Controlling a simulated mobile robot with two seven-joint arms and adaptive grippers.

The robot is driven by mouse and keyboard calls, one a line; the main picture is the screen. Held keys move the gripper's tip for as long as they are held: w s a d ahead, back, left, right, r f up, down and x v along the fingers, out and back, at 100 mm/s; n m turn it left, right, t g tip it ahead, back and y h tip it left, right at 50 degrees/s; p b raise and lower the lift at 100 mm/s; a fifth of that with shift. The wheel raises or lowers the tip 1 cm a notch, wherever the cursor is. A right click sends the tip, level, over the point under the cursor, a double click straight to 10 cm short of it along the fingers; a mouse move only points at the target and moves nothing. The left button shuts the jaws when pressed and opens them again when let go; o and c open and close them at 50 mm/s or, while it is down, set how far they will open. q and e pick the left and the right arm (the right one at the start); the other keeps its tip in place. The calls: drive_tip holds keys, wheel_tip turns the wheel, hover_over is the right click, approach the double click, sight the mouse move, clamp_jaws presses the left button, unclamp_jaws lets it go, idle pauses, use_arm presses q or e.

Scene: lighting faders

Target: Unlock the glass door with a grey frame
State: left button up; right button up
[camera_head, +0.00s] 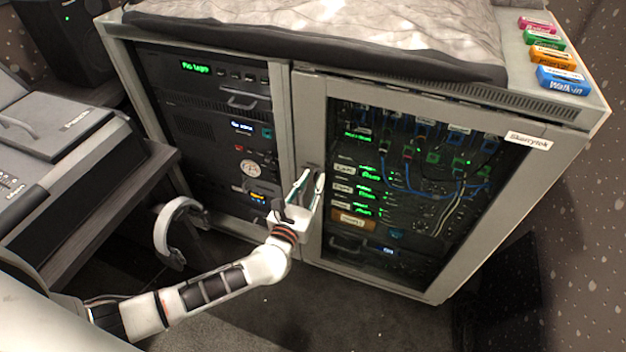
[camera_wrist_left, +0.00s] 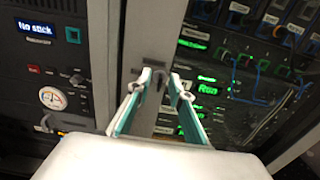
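The glass door with a grey frame (camera_head: 309,130) is the right-hand door of the rack cabinet. It looks closed, and lit equipment shows through its glass. My left gripper (camera_head: 313,173) is at the left upright of this frame, with its two teal-sided fingers apart. In the left wrist view, a small dark lock or handle part (camera_wrist_left: 159,77) on the grey upright shows between the fingertips (camera_wrist_left: 161,79). I cannot tell whether the fingers touch it. The fingertips partly hide it, so its turn position is unclear. My right gripper is not in view.
The cabinet's left bay (camera_head: 205,130) holds black units with displays. A desk with a mixing console (camera_head: 65,150) stands at left, with white headphones (camera_head: 165,232) hanging near it. Several coloured labelled tags (camera_head: 565,80) lie on the cabinet top. Floor is free before the door.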

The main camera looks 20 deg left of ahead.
use_arm(q)
drive_tip(key=shift+w, duration=0.25)
clamp_jaws()
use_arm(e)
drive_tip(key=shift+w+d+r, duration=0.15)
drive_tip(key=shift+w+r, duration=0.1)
